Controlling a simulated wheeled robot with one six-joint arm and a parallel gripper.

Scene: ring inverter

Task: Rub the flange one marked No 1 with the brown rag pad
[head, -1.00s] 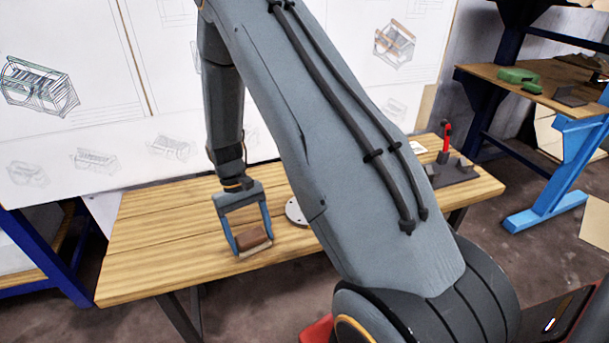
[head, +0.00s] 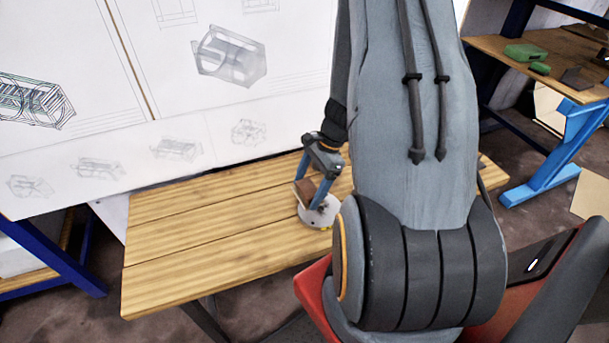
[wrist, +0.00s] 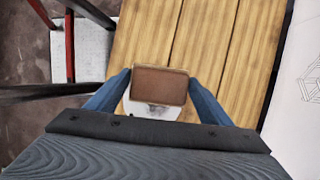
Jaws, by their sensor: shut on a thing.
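My gripper (head: 316,190) is shut on the brown rag pad (head: 304,191), which sits between its blue fingers. In the wrist view the rag pad (wrist: 160,85) fills the gap between the fingertips of my gripper (wrist: 160,88). A round grey-white flange (head: 318,214) lies on the wooden table just under the pad. Part of the flange (wrist: 150,110) shows below the pad in the wrist view. The pad is over or against the flange; I cannot tell if they touch. No "No 1" mark is readable, and my arm hides part of the flange.
The wooden table (head: 200,235) is clear to the left of the flange. A white board with drawings (head: 215,110) stands behind it.

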